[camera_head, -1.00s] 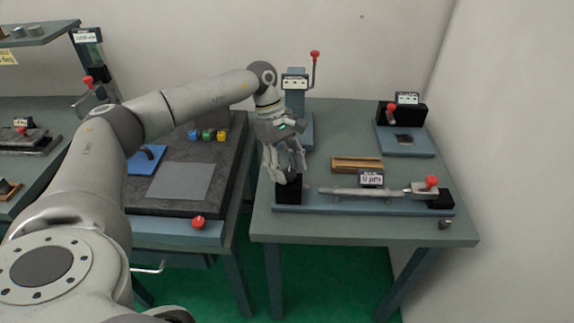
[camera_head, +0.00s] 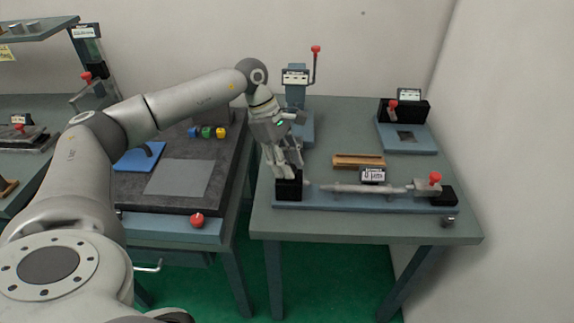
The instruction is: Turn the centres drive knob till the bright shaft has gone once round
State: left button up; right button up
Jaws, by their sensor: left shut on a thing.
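The bright shaft (camera_head: 365,189) lies level between the black left block (camera_head: 289,186) and the grey right block (camera_head: 427,186) of the centres, on a long blue base (camera_head: 350,207). A small display (camera_head: 372,176) stands behind the shaft; its reading is too small to be sure of. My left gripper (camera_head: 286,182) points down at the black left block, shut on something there. The drive knob is hidden behind its fingers, so I cannot make it out. My right gripper does not show.
A red-knobbed lever stand (camera_head: 297,88) rises behind my gripper. A wooden block (camera_head: 357,161) lies behind the shaft. A black device on a blue plate (camera_head: 408,137) is at the back right. A dark slab (camera_head: 180,182) with coloured cubes is on the left table.

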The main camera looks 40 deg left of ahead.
pick_arm(q)
jog(key=n+t+b, duration=0.1)
jog(key=n, duration=0.1)
jog(key=n+t+b, duration=0.1)
jog(key=n+b, duration=0.1)
jog(key=n, duration=0.1)
jog(key=shift+s+d+f+n+y, duration=0.1)
jog(key=shift+s+f+n+y, duration=0.1)
jog(key=shift+n+y, duration=0.15)
jog(key=n+y+b, duration=0.1)
jog(key=n, duration=0.1)
jog(key=n+t+b, duration=0.1)
jog(key=n+b, duration=0.1)
jog(key=n, duration=0.1)
jog(key=shift+s+d+r+n+t+y, duration=0.1)
jog(key=shift+d+n+t+y, duration=0.05)
jog(key=shift+n+t+y, duration=0.15)
jog(key=n+y+b, duration=0.1)
jog(key=n, duration=0.1)
jog(key=n+b, duration=0.1)
jog(key=n, duration=0.1)
jog(key=shift+d+r+t+y, duration=0.1)
jog(key=shift+d+t+y, duration=0.05)
jog(key=shift+t+y, duration=0.2)
jog(key=shift+d+r+n+y+b, duration=0.1)
jog(key=shift+n+y+b, duration=0.7)
jog(key=shift+n, duration=1.55)
jog(key=o, duration=1)
jog(key=v, duration=1.2)
